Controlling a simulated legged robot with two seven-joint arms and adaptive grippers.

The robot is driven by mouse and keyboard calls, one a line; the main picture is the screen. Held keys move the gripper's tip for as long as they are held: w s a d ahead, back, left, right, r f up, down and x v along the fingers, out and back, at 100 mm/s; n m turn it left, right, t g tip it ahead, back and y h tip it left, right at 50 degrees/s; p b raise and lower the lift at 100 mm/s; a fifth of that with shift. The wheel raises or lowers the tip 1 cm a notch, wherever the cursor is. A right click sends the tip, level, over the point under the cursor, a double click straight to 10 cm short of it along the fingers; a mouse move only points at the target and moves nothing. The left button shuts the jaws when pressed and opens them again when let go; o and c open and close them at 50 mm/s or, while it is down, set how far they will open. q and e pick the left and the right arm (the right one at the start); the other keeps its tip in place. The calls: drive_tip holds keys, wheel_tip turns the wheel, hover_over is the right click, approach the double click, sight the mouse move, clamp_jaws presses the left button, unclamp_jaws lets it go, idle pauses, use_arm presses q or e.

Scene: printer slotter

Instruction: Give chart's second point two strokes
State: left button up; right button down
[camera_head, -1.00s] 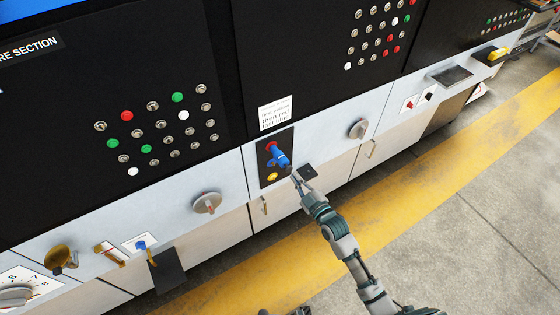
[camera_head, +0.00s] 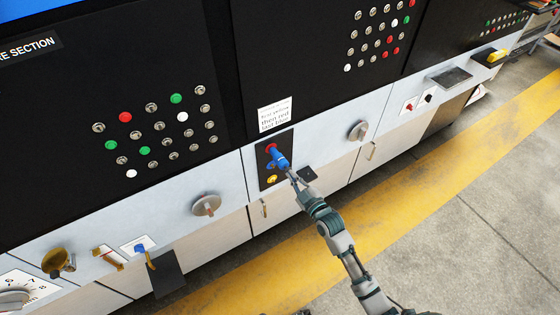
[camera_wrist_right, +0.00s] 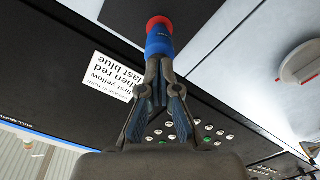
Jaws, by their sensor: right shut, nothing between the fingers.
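The chart is a white notice (camera_head: 275,115) above a dark button panel (camera_head: 264,183). In the right wrist view the chart (camera_wrist_right: 118,78) is upside down and reads first yellow, then red, last blue. The panel carries a red button (camera_head: 270,146) at the top, a blue button (camera_head: 270,166) in the middle and a yellow button (camera_head: 272,179) at the bottom. My left gripper is out of view.
A grey knob (camera_head: 358,130) is right of the panel and another knob (camera_head: 206,204) is to its left. Rows of small buttons fill the black cabinet fronts. The floor is open.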

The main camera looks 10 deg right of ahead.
drive_tip(key=shift+w+a, duration=0.1)
drive_tip(key=shift+w, duration=0.3)
drive_tip(key=shift+s, duration=0.15)
drive_tip(key=shift+p+v, duration=0.5)
drive_tip(key=shift+v, duration=0.35)
drive_tip(key=shift+w, duration=0.25)
drive_tip(key=shift+w+a, duration=0.25)
drive_tip(key=shift+w, duration=0.4)
drive_tip(key=shift+p+v, duration=0.4)
drive_tip(key=shift+v, duration=0.55)
